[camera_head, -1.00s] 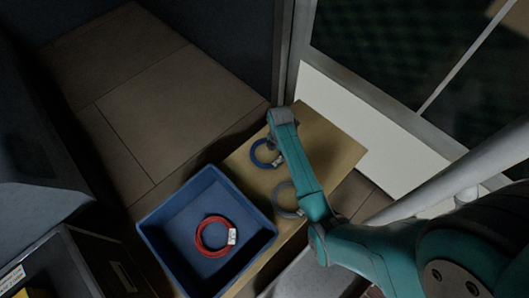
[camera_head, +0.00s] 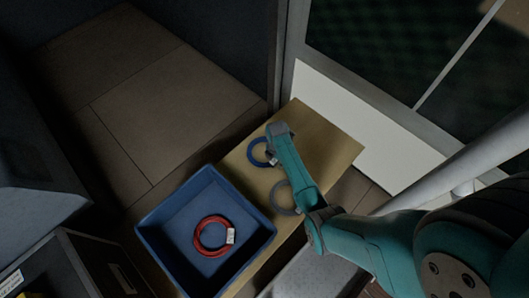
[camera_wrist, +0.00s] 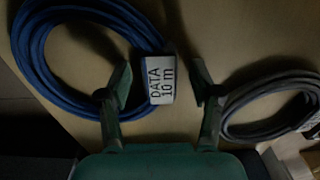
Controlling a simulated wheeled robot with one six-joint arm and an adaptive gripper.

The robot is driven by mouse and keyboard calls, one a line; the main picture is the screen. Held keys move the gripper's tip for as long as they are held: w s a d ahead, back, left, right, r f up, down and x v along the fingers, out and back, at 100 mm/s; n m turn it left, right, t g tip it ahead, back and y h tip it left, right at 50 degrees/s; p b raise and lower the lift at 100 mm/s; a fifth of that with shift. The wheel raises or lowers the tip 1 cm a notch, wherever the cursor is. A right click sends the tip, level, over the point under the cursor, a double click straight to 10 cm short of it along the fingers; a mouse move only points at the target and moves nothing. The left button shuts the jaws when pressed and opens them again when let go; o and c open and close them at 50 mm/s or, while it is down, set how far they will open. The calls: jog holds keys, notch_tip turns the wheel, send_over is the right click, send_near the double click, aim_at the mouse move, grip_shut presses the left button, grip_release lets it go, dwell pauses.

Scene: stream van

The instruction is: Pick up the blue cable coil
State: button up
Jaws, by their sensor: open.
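The blue cable coil (camera_head: 257,153) lies on the wooden table (camera_head: 332,146), partly hidden by my arm in the head view. In the wrist view the blue cable coil (camera_wrist: 37,62) is at the upper left, with a white tag (camera_wrist: 160,80) reading "DATA 10 m" on its right side. My gripper (camera_wrist: 160,82) is open and empty, its two fingers on either side of the tag in the picture. The left finger overlaps the coil's right part; I cannot tell whether they touch. In the head view my arm hides the fingers.
A grey cable coil (camera_head: 278,202) lies nearby on the table and at the right in the wrist view (camera_wrist: 232,104). A blue bin (camera_head: 166,212) holding a red cable coil (camera_head: 199,241) stands to the left. A white panel (camera_head: 343,126) borders the table's far right side.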

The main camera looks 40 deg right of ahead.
grip_shut()
jog(key=shift+r, duration=0.15)
